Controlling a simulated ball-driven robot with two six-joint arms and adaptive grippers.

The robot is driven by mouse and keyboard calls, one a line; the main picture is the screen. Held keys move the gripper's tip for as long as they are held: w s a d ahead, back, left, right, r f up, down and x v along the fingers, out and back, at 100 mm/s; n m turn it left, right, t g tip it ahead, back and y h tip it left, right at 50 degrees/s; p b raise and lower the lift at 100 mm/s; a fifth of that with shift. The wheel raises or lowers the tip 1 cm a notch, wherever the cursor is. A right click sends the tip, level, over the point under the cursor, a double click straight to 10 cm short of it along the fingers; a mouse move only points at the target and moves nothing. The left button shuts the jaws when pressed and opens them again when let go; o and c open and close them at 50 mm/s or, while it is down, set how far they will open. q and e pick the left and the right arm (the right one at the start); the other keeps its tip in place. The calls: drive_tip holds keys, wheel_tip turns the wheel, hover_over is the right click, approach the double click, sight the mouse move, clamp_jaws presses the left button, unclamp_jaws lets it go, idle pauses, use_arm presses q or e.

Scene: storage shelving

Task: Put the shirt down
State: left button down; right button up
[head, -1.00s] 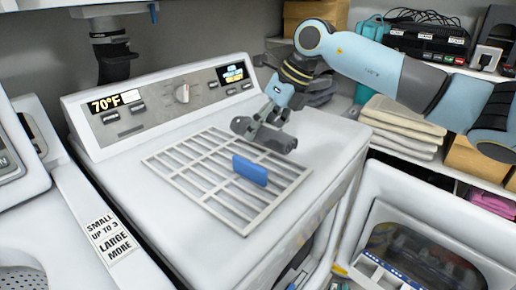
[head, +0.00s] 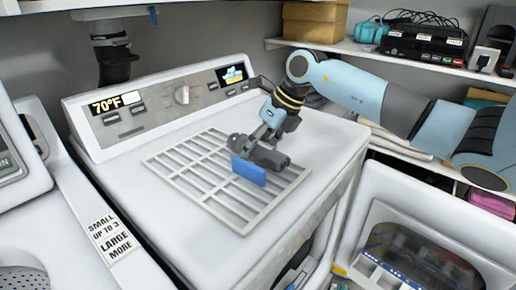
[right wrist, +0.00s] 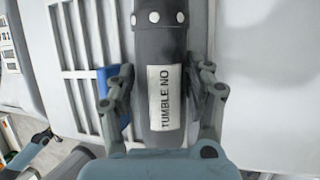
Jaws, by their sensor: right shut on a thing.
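In the head view this gripper (head: 262,150) is low over the white slatted rack (head: 180,180) on top of the dryer. The shirt is hard to tell from the fingers there. I cannot tell whether it touches the rack.
A blue block (head: 249,171) stands on the rack close beside my right gripper. The dryer's control panel (head: 165,103) rises behind. An open white door (head: 435,225) is at the right. Shelves (head: 400,55) with boxes and electronics are behind my right arm.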

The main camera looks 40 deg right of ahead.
drive_tip(key=shift+s+f, duration=0.4)
drive_tip(key=shift+f, duration=0.45)
drive_tip(key=shift+c, duration=1.2)
drive_tip(key=o, duration=1.5)
drive_tip(key=shift+w+a+f, duration=0.1)
drive_tip(key=shift+w, duration=0.1)
